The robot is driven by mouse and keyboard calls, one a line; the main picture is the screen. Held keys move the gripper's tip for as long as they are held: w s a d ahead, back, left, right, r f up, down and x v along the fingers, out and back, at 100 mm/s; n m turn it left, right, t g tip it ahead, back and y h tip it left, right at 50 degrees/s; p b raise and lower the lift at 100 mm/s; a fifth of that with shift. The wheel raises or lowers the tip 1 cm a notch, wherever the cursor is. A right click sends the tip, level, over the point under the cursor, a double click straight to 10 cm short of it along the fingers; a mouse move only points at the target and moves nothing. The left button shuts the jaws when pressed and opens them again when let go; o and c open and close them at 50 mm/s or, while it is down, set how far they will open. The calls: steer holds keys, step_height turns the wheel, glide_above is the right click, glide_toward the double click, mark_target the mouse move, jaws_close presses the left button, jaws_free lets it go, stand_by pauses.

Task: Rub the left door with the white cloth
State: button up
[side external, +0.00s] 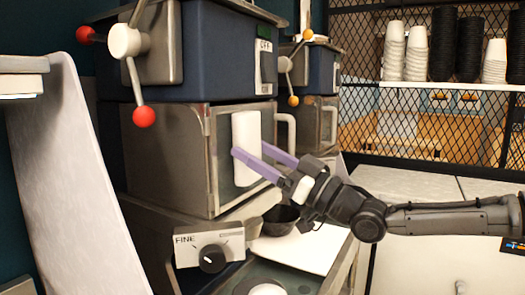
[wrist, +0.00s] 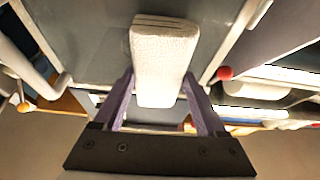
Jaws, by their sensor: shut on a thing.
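The white cloth (side external: 246,130) is a folded upright block in front of the left door (side external: 224,135), a metal-framed glass door with a pale handle (side external: 286,133) on its right. My gripper (side external: 254,151), with purple fingers, is shut on the cloth at the door's face. In the wrist view the cloth (wrist: 163,62) stands between the fingers of my gripper (wrist: 158,82), its far end by the grey door surface (wrist: 98,45). The cloth looks close against the door, but I cannot tell if it touches all along. One finger partly hides the cloth's lower part in the side view.
A second machine with its own door (side external: 322,122) stands behind to the right. Lever arms with red balls (side external: 144,116) hang above the left door. Cups (side external: 405,50) stand on a shelf.

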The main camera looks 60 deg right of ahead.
steer(key=shift+a+f, duration=0.1)
steer(key=shift+a, duration=0.2)
steer(key=shift+s+r, duration=0.1)
steer(key=shift+r, duration=0.9)
steer(key=shift+d, duration=3.75)
steer(key=shift+s, duration=1.5)
